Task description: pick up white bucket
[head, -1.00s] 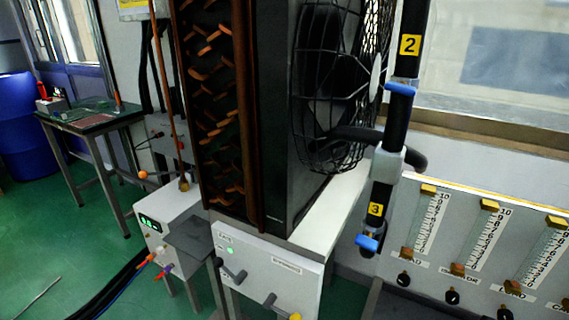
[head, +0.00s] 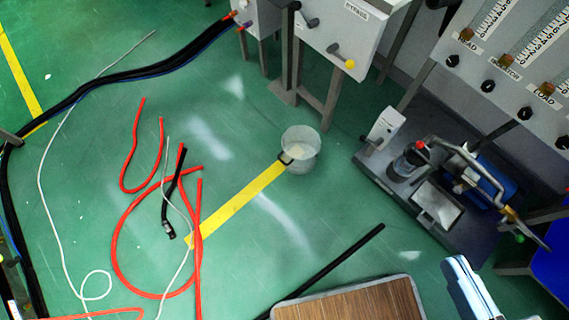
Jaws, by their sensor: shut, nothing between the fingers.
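The white bucket (head: 301,152) stands upright on the green floor, near the middle of the head view. It looks pale and partly see-through, with its open top facing up and a dark handle at its left rim. It stands at the upper end of a yellow floor stripe. A pale arm part of mine shows at the bottom right, well apart from the bucket. My gripper's fingers are not visible.
Red hoses (head: 117,244) lie left of the bucket. A metal stand (head: 327,110) is just above it. A pump unit on a dark base (head: 434,209) stands right. A black rod (head: 338,259) and a wooden-topped board (head: 352,301) lie below. Floor around the bucket is mostly clear.

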